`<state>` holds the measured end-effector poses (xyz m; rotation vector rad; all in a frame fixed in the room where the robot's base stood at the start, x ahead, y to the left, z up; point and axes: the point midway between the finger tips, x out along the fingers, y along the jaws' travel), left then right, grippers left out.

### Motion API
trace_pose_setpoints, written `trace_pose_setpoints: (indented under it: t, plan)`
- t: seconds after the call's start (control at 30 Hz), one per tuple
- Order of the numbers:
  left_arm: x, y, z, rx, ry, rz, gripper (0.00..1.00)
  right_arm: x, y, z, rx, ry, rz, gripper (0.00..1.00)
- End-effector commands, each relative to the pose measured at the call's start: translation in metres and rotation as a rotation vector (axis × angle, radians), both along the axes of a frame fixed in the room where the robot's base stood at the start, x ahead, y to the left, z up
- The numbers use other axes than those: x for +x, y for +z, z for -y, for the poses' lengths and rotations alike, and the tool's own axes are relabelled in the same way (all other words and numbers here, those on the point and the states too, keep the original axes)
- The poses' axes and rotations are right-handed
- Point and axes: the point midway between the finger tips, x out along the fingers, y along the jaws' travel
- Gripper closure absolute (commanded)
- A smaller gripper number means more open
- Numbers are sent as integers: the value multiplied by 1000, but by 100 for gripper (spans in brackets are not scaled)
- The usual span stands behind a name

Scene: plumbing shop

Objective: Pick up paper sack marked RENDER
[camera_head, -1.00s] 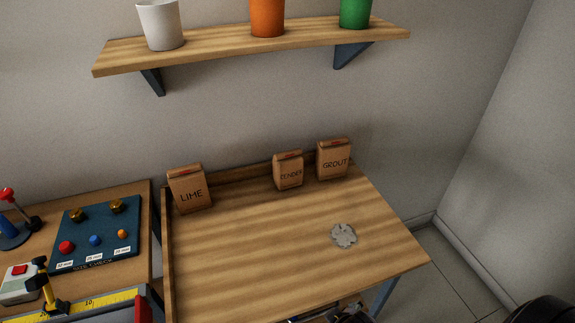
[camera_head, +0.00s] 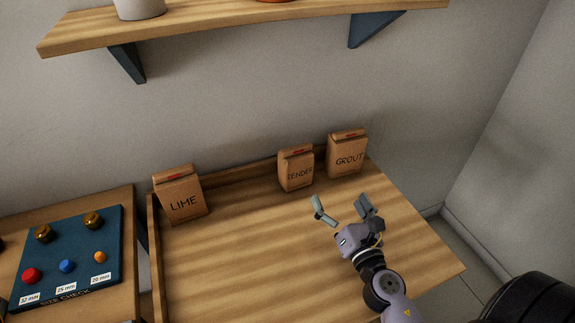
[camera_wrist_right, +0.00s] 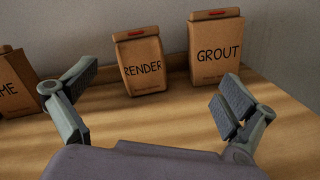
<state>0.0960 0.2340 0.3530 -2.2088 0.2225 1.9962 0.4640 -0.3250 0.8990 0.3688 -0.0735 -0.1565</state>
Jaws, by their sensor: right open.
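The paper sack marked RENDER (camera_head: 296,170) stands upright at the back of the wooden table, against the low back board. It also shows in the right wrist view (camera_wrist_right: 143,66), ahead of and between the spread fingers. My right gripper (camera_head: 342,208) is open and empty, over the table in front of the sack and a little to its right, apart from it. Its fingers also frame the right wrist view (camera_wrist_right: 150,103). My left gripper is not in view.
The GROUT sack (camera_head: 346,157) stands close to the right of RENDER. The LIME sack (camera_head: 181,195) stands farther left. The table (camera_head: 240,255) is bare in front of them. A shelf (camera_head: 230,25) hangs above. A blue size-check board (camera_head: 70,255) lies on the left bench.

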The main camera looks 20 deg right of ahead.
Motion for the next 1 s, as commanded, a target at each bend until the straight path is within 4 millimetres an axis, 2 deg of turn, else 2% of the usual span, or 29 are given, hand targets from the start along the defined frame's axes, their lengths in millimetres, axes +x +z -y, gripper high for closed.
trace_pose_setpoints:
  t: [0.03,0.1,0.23,0.37,0.53,0.8,1.0]
  plan:
    - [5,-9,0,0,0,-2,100,8,-15,-6,-115,45,-26,0]
    - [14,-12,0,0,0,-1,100,18,-26,-14,-241,97,-53,0]
    - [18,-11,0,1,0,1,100,26,-32,-21,-357,145,-73,0]
    - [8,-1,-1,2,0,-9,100,41,-28,-23,-375,152,-73,0]
    - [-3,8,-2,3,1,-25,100,77,-28,-23,-371,153,-72,0]
    - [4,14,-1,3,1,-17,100,128,-31,-22,-370,151,-74,0]
    - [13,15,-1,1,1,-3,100,143,-32,-22,-370,152,-75,0]
